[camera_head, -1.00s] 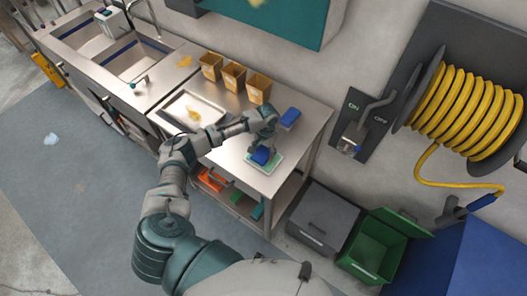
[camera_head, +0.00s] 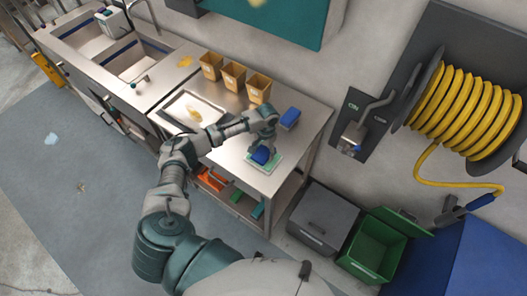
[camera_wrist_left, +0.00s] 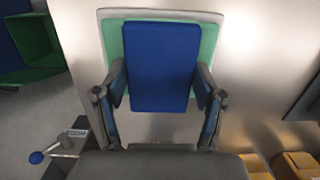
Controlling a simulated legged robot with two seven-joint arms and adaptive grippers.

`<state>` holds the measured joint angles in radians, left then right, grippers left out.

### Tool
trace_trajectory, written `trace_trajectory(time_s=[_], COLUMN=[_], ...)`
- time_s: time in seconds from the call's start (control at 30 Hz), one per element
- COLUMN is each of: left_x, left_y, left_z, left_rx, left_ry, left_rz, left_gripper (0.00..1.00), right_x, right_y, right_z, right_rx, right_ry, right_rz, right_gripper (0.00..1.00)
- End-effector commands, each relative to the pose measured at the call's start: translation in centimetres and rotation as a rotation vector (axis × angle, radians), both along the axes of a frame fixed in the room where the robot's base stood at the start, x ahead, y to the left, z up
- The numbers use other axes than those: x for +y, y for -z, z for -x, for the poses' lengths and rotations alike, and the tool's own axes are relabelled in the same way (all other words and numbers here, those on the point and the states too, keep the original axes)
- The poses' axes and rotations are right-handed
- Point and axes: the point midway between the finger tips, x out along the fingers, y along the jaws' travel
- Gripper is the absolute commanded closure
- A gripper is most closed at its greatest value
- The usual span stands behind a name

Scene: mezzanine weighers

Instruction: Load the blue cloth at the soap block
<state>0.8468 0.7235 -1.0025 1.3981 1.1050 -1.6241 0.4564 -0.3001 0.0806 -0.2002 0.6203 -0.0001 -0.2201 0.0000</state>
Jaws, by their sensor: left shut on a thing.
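The blue cloth (camera_head: 261,156) is a flat blue pad between the fingers of my left gripper (camera_head: 263,150), near the front right of the steel table. In the left wrist view the gripper (camera_wrist_left: 161,92) is shut on the cloth (camera_wrist_left: 163,62), one finger at each side. A pale green slab with a light rim, seemingly the soap block (camera_head: 273,166), lies under the cloth. In the left wrist view the slab (camera_wrist_left: 208,42) shows around the cloth's sides. I cannot tell whether the cloth touches it. My right gripper is not in view.
A second blue block (camera_head: 290,117) lies on the steel table (camera_head: 305,130) behind the gripper. Grey (camera_head: 322,218) and green (camera_head: 372,252) crates stand on the floor at right.

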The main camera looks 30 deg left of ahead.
Motion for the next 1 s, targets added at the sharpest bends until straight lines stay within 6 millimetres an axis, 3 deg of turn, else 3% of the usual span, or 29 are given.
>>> trace_trajectory(time_s=[0.27, 0.57, 1.0], left_x=[-0.1, -0.1, 0.0], left_y=[-0.2, -2.6, -6.1], left_z=[0.3, 0.2, 0.1], left_rx=[0.008, 0.003, 0.0], left_ry=[0.002, 0.001, 0.001], left_rz=[0.0, 0.001, 0.0], left_gripper=[0.58, 0.58, 0.58], right_x=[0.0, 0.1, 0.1], right_y=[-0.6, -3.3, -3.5], right_z=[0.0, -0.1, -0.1], right_rx=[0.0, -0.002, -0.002], right_ry=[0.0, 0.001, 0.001], right_rz=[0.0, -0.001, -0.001], right_gripper=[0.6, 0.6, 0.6])
